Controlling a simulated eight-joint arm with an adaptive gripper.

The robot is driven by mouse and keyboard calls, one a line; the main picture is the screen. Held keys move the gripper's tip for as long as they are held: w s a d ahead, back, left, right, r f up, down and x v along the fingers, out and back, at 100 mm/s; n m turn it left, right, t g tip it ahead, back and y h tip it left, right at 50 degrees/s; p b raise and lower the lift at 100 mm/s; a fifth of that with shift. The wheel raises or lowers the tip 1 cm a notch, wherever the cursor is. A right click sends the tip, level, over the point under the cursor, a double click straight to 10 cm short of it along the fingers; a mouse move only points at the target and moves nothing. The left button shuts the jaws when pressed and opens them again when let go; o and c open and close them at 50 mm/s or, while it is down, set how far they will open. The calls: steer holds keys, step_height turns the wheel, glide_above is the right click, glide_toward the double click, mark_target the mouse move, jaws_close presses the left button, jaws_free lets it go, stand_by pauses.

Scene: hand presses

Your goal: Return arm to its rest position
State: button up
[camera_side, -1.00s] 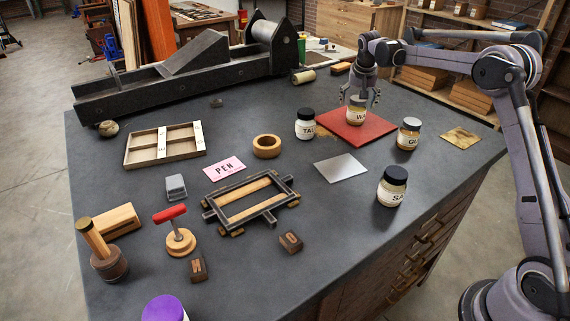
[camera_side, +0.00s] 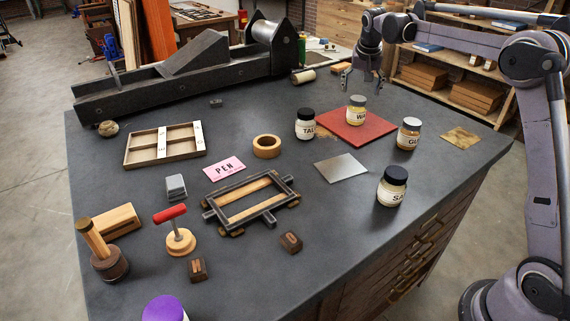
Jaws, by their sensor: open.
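My gripper (camera_side: 362,78) is open and empty. It hangs above the far edge of the dark workbench (camera_side: 330,235), behind and apart from the red mat (camera_side: 372,135). My arm reaches in from the right.
Jars stand near the mat: "TAL" (camera_side: 305,124), "GU" (camera_side: 408,135) and "SA" (camera_side: 391,187). A long black press (camera_side: 190,75) lies along the back. A metal frame (camera_side: 250,200), wooden tray (camera_side: 165,146) and wooden ring (camera_side: 266,146) lie mid-bench.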

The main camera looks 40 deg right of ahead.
mark_target(360, 98)
steer(key=x, duration=0.9)
steer(key=shift+w+d+f, duration=0.1)
steer(key=shift+f, duration=0.25)
step_height(360, 98, up, 5)
steer(key=shift+d+f, duration=0.1)
steer(key=shift+f, duration=0.15)
steer(key=s+d+r, duration=0.7)
steer(key=s, duration=0.2)
steer(key=s+d+f+m, duration=0.2)
steer(key=s+d, duration=0.9)
steer(key=s, duration=0.3)
steer(key=w+a+f, duration=0.3)
steer(key=w+f, duration=0.2)
steer(key=w, duration=0.3)
steer(key=shift+w+g, duration=0.2)
steer(key=shift+g, duration=0.1)
steer(key=shift+a, duration=0.1)
